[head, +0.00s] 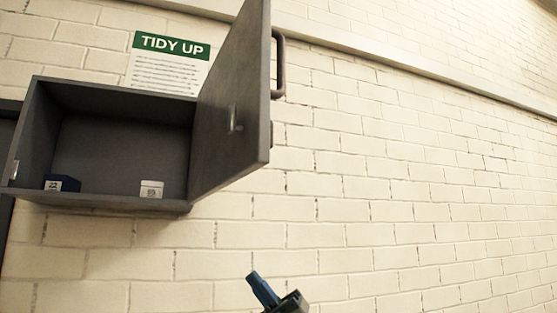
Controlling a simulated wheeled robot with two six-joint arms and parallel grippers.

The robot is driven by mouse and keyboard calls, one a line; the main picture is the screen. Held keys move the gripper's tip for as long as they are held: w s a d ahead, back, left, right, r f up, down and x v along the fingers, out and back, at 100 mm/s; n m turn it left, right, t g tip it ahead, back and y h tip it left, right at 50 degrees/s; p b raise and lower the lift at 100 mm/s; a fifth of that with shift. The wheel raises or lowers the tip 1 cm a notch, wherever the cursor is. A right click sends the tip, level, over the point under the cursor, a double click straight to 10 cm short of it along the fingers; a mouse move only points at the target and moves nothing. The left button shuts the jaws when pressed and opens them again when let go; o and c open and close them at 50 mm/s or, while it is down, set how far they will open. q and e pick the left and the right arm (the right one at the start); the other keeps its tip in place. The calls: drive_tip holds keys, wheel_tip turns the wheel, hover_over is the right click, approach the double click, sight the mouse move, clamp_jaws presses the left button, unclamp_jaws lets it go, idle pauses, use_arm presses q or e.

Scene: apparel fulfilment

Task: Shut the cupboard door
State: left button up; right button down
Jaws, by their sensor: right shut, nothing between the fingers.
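A grey cupboard (115,92) is fixed to the brick wall at the left of the head view. Its door (225,110) is hinged on the right side and stands wide open, swung out toward me. A dark handle (280,64) is on the door's outer face, near its free edge. My right gripper (257,283) is at the bottom middle, below the door and apart from it. It is shut and empty, with only its tip end in view. My left gripper is not in view.
A dark blue box (62,183) and a small white box (151,188) sit on the cupboard's floor, clear of its front opening as far as I can see. A "TIDY UP" sign (168,62) hangs behind. The wall to the right is bare.

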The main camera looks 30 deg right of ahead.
drive_tip(key=s+d+r+n+g+h, duration=0.2)
drive_tip(key=s+r+n+g+h, duration=0.3)
drive_tip(key=s+r+n, duration=0.65)
drive_tip(key=s+d+r+n+g+h, duration=0.15)
drive_tip(key=s+r+n+g, duration=0.55)
drive_tip(key=s, duration=0.7)
drive_tip(key=w+a+r+m+t+p, duration=0.1)
drive_tip(key=a+p, duration=0.5)
drive_tip(key=a, duration=0.8)
drive_tip(key=shift+w+h, duration=0.45)
drive_tip(key=shift+a+m, duration=0.1)
drive_tip(key=shift+m, duration=0.15)
